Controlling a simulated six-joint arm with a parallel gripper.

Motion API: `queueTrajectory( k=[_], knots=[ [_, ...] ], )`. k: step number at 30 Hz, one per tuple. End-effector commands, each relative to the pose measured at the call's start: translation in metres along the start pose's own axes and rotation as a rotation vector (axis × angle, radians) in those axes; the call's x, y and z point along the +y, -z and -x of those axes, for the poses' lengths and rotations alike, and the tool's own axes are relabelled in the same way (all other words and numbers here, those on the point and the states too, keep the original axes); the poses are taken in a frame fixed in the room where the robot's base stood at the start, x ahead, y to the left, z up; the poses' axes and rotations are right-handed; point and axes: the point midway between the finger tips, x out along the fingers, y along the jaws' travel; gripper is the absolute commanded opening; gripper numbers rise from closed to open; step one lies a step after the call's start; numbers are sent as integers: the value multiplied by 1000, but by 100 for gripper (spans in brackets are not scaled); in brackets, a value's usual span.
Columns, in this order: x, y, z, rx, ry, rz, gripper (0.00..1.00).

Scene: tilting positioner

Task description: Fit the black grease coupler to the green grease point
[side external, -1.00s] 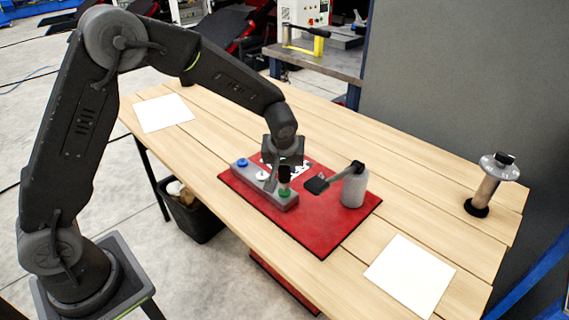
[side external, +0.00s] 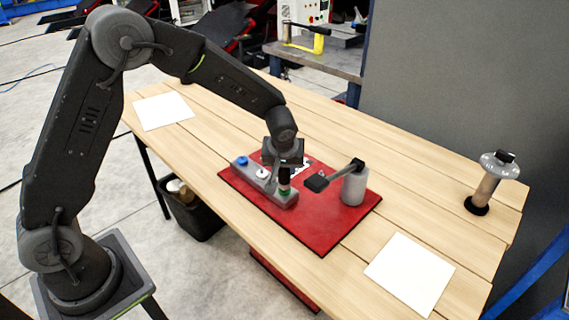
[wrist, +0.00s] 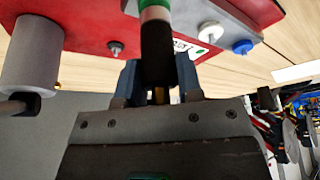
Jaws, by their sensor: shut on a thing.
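My gripper (side external: 284,158) is shut on the black grease coupler (side external: 284,175), which points down over the near end of the grey block. In the wrist view the coupler (wrist: 157,52) stands out from between my gripper's jaws (wrist: 158,85). The green grease point (side external: 284,191) is directly below the coupler in the side view. In the wrist view the green grease point (wrist: 152,3) is cut by the top edge, with a pale band between it and the black coupler. The two look in line and touching or almost so; I cannot tell whether the coupler is seated.
The grey block (wrist: 195,10) also carries a white point (side external: 262,173) and a blue point (side external: 241,161). A grey cylinder (side external: 354,187) with a black-ended lever stands close on the right of the red plate (side external: 315,232). White sheets lie on the table, which is otherwise largely clear.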

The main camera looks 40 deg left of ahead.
Motion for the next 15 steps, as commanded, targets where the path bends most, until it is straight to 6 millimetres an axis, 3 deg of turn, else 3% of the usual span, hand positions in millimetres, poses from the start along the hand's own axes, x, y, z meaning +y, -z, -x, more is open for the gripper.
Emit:
queueTrajectory(
  k=[15],
  knots=[
    [0, -4, -9, 0, -1, -1, 2]
  ],
)
